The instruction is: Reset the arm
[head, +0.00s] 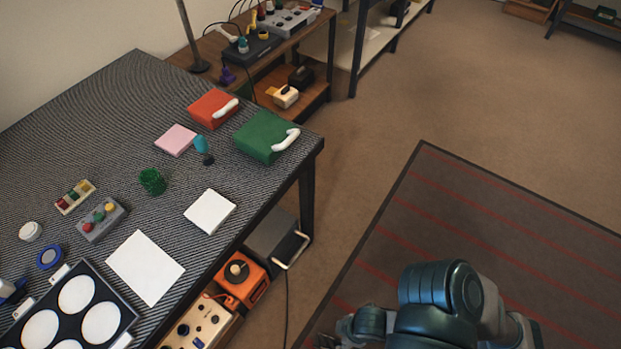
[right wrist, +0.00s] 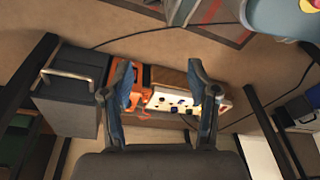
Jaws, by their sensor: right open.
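My right gripper (right wrist: 163,80) shows in the right wrist view with its two fingers spread apart. It is open and nothing sits between the fingertips. Beyond the fingers are the orange device (right wrist: 140,77) and a pale knobbed panel (right wrist: 178,103) on the low shelf. In the head view part of my arm (head: 440,295) is at the bottom right, over the dark red-striped mat and away from the table. Its fingers cannot be made out there. My left gripper is not in view.
The patterned table (head: 75,130) holds a green case (head: 262,136), a red case (head: 211,108), white sheets (head: 146,267) and a black tray (head: 125,312) with white discs. Below it are the orange device (head: 241,280) and a grey box (head: 272,234). The striped mat (head: 480,210) is clear.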

